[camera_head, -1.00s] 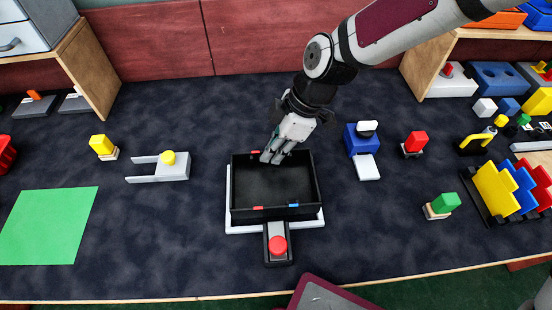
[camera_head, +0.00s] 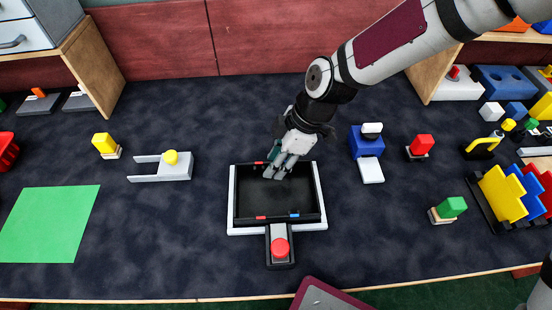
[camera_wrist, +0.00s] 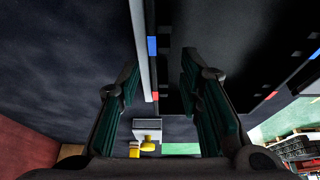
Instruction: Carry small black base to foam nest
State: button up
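The small black base (camera_head: 250,205), a shallow open black box with red and blue marks on its rim, sits level inside the white foam nest (camera_head: 232,200). White foam shows along its sides and front. In the wrist view, the base's marked back wall (camera_wrist: 156,70) runs between my fingers, with a pale foam strip (camera_wrist: 140,50) beside it. My gripper (camera_head: 276,170) is at the base's back wall. Its two fingers (camera_wrist: 160,88) stand wide apart, with gaps on both sides of the wall. The fingers hide part of the back rim.
A black latch with a red button (camera_head: 280,248) adjoins the nest's front. A grey fork with a yellow knob (camera_head: 165,168) lies left, and a blue-and-white block (camera_head: 366,150) stands right. A green sheet (camera_head: 48,225) lies far left. Dark mat between them is clear.

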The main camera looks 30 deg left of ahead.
jog(key=p+v, duration=0.2)
jog(key=v, duration=1)
jog(key=shift+r, duration=0.2)
jog(key=s+d+r+m+t+h, duration=0.15)
jog(key=d+r+m, duration=0.4)
jog(key=d, duration=0.55)
jog(key=s+d+r+m+t+h, duration=0.1)
jog(key=d+r+m+t+h, duration=0.2)
jog(key=d+m, duration=0.5)
jog(key=s+d+r+m, duration=0.2)
jog(key=s+d+m, duration=0.3)
jog(key=s+d, duration=0.2)
jog(key=s+d+r+m, duration=0.3)
jog(key=s+d+m, duration=0.2)
jog(key=s+d, duration=0.2)
jog(key=shift+s+d+m+y, duration=0.2)
jog(key=shift+d+m+y, duration=0.15)
jog(key=shift+d, duration=0.05)
jog(key=shift+r, duration=0.1)
